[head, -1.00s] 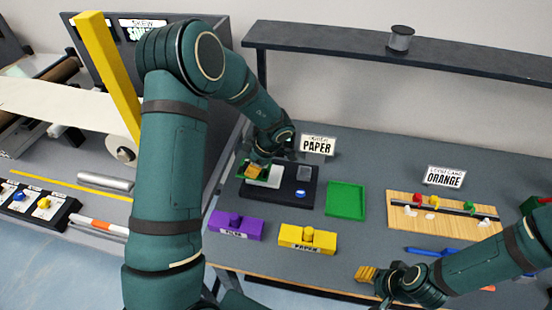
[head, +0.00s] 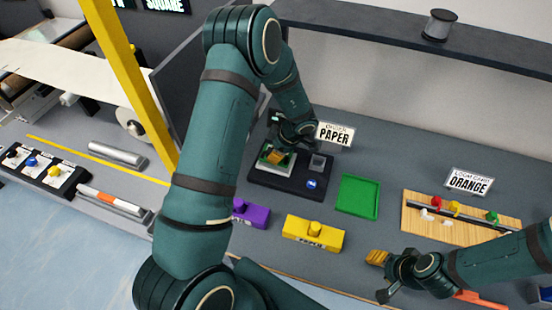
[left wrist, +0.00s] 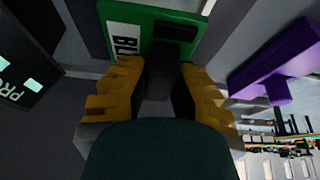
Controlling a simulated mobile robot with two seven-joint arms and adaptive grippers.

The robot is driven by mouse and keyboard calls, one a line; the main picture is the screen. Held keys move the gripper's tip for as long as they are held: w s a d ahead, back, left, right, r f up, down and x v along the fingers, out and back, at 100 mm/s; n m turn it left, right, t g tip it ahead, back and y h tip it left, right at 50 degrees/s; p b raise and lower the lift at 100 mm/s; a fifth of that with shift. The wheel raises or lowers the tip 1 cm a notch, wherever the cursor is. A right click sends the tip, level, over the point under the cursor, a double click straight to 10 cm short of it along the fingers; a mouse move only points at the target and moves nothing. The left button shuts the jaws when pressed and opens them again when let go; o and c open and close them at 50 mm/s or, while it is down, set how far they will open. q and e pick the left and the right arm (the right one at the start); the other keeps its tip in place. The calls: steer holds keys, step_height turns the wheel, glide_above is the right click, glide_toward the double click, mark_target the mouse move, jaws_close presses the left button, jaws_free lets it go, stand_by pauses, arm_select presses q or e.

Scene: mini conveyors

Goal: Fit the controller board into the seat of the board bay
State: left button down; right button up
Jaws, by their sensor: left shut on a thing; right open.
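The controller board is green with a black block and a partly hidden white label; it shows in the left wrist view (left wrist: 145,35), and a small green part shows in the head view (head: 264,154). My left gripper (head: 276,158) is shut on it, its yellow fingers on either side of a dark grip in the left wrist view (left wrist: 158,85). The board is over the pale seat (head: 275,170) of the black board bay (head: 288,184); I cannot tell whether it touches. The gripper hides much of both. My right gripper (head: 377,257) is open and empty at the front right.
A green tray (head: 358,197) lies right of the bay. A purple block (head: 250,212) and a yellow block (head: 314,233) stand in front. A wooden board with coloured knobs (head: 415,215) is at right. A PAPER sign (head: 334,134) stands behind the bay.

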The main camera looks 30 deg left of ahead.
arm_select(q)
step_height(320, 180, down, 3)
steer(key=shift+r, duration=0.1)
arm_select(e)
steer(key=shift+f, duration=0.35)
arm_select(q)
steer(key=c, duration=1)
jaws_free()
steer(key=p+v, duration=0.1)
steer(key=v, duration=1.1)
steer(key=shift+p, duration=0.3)
arm_select(e)
step_height(320, 180, up, 2)
steer(key=shift+r, duration=0.15)
